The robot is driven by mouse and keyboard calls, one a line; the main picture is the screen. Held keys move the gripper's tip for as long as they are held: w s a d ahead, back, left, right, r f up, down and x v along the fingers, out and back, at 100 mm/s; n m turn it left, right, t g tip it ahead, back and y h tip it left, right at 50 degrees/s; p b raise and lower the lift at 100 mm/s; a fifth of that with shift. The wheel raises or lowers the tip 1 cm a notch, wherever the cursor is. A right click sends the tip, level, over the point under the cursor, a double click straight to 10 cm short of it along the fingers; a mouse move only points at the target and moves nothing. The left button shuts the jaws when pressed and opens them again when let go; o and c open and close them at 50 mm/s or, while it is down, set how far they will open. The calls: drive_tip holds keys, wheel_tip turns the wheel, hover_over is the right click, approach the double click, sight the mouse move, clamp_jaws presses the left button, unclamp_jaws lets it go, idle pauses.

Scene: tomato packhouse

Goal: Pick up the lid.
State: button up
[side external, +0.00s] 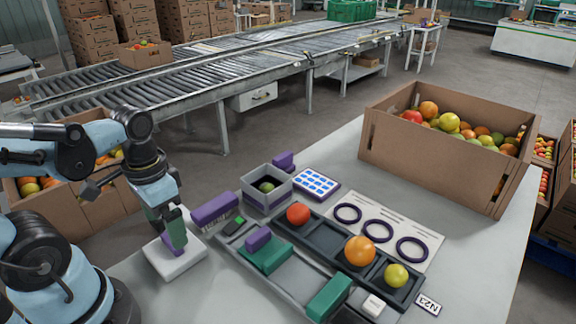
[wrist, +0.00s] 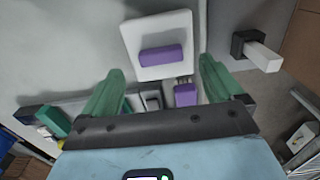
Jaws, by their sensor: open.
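The lid is a white square plate (side external: 174,264) with a purple bar handle (side external: 175,240), lying flat on the grey table at the left. The wrist view shows the lid's plate (wrist: 136,38) and handle (wrist: 162,55) at the top middle. My gripper (side external: 165,216) is above the lid. In the wrist view its green fingers (wrist: 162,72) are spread wide, with the handle ahead between them and nothing held. I cannot tell the exact gap between fingertips and handle. A small open grey box (side external: 250,193) with a green fruit inside stands right of the lid.
A purple block (side external: 215,208) lies close right of the lid. A dark tray (side external: 325,238) holds red, orange and yellow-green fruit. Green blocks (side external: 328,298) lie at the front. A large carton (side external: 430,165) of fruit stands at the back right. The table's front right is clear.

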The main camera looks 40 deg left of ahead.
drive_tip(key=shift+f, duration=2.2)
drive_tip(key=c, duration=1.3)
drive_tip(key=shift+o, duration=0.2)
drive_tip(key=shift+r, duration=0.25)
